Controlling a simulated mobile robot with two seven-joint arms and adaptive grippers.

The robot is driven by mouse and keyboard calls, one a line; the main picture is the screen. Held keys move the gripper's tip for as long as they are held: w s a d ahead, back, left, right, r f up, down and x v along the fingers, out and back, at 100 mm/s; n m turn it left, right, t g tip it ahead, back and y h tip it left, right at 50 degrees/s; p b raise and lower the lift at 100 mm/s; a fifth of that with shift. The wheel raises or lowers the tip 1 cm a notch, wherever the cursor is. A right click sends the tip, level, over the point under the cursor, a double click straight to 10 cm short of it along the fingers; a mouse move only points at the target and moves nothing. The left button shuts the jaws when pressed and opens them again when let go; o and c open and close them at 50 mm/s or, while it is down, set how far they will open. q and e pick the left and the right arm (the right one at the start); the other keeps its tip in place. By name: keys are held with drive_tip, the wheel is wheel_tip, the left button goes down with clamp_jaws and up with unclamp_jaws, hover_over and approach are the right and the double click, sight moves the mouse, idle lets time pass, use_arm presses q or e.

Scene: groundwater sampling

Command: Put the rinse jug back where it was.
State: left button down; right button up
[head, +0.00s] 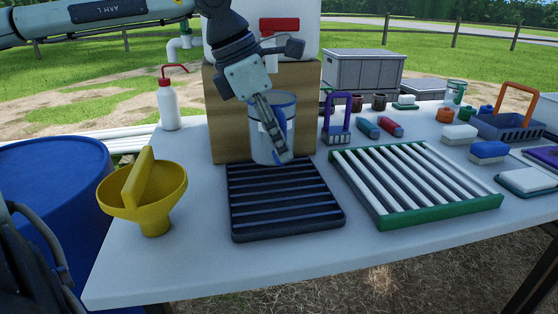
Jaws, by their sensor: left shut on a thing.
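The rinse jug (260,143) is a pale vessel with a blue rim and a blue handle. It is upright in front of the wooden block, at the back edge of the black slatted tray (286,226). I cannot tell whether its base touches the tray or table or is just above. My left gripper (277,142) comes down from above and is shut on the jug's handle side, hiding part of the jug. My right gripper is not in view.
A wooden block (232,126) carrying a white container with a red tap stands behind the jug. A yellow funnel (154,214) and a white wash bottle (168,106) stand left. A green-framed rack (384,223) and a purple-handled caddy (337,134) are right. The front table strip is clear.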

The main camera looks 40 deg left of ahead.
sight(279, 164)
use_arm(q)
wheel_tip(279, 164, down, 4)
drive_tip(key=shift+r, duration=0.25)
drive_tip(key=shift+f, duration=0.25)
drive_tip(key=shift+f, duration=0.1)
